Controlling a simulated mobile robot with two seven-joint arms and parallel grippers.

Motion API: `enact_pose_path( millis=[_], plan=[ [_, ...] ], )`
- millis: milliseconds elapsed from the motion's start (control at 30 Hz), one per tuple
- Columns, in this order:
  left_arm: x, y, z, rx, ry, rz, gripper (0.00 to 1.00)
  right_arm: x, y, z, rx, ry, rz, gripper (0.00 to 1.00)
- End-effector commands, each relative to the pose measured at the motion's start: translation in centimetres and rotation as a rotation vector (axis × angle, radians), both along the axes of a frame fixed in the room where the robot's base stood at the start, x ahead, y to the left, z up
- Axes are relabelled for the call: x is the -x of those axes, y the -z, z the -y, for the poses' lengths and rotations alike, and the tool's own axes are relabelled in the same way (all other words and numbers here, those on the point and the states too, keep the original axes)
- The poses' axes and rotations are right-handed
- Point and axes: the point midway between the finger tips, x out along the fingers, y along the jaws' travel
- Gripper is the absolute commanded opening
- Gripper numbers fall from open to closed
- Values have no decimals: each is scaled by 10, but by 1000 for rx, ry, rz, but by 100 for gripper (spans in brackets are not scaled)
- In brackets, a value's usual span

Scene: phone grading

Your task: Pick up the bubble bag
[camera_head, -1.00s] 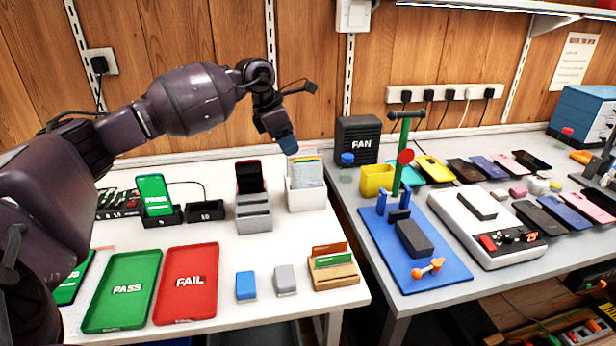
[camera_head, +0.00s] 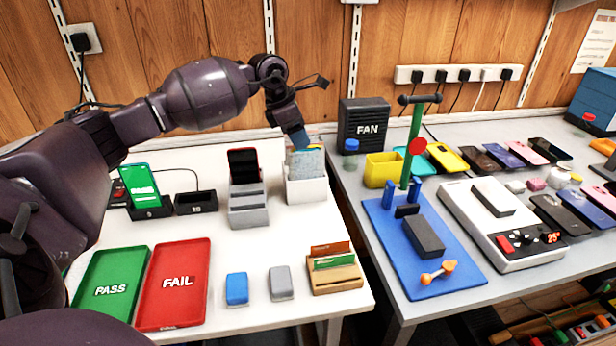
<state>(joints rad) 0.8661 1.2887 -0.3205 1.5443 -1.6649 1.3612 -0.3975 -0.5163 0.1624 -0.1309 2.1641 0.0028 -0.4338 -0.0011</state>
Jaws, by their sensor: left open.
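The bubble bag (camera_head: 306,163) looks like a pale, bluish translucent sleeve standing upright in a white holder (camera_head: 307,189) at the back right of the white table. Other sleeves with blue and yellow edges stand behind it. My left gripper (camera_head: 300,141) points down at the top edge of the bags from above. Its fingers overlap the bag tops in the picture, so I cannot tell whether they touch. It is open, with nothing visibly held. My right gripper is not in view.
A grey stepped stand (camera_head: 249,205) with a dark phone is left of the holder. A black fan box (camera_head: 363,125) stands to the right. Green PASS (camera_head: 112,289) and red FAIL (camera_head: 175,283) trays lie in front. The white table's middle is clear.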

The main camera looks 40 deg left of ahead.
Motion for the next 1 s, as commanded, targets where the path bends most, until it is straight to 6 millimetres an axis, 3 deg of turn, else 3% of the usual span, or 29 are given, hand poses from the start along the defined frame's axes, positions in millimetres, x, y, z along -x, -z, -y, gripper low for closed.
enact_pose_path(
  millis=[167,400,700,1000],
  plan=[
    [-2,11,4,3,1,0,54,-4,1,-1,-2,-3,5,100],
    [-9,44,14,1,1,-3,54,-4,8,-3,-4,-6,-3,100],
    [-11,46,15,0,0,4,54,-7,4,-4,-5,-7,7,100],
    [-11,47,15,0,1,2,9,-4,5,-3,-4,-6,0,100]
  ],
)
